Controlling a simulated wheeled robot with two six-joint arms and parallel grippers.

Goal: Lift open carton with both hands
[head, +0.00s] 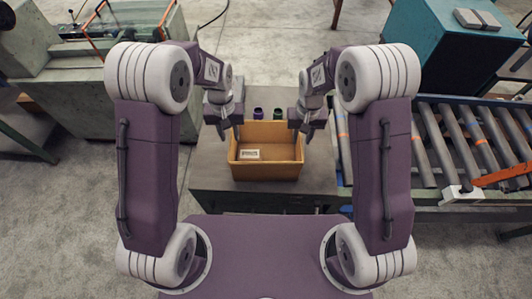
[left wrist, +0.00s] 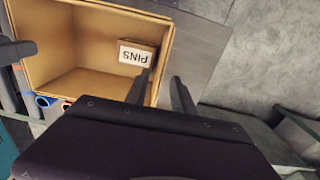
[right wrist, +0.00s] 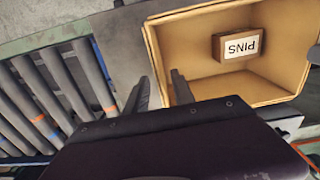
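An open tan carton (head: 266,172) stands upright on a dark table. A small box labelled PINS (head: 249,154) lies inside it; the box also shows in the left wrist view (left wrist: 137,53) and right wrist view (right wrist: 238,45). My left gripper (head: 230,133) is at the carton's left wall, open. In the left wrist view its fingers (left wrist: 161,76) appear on either side of that wall's rim. My right gripper (head: 300,134) is at the right wall, open. In the right wrist view its fingers (right wrist: 160,76) likewise appear on either side of the rim. I cannot tell how deep the fingers reach.
A roller conveyor (head: 450,140) runs to the right of the table (head: 215,172). A green machine (head: 80,85) stands at the left, a teal cabinet (head: 425,40) at the back right.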

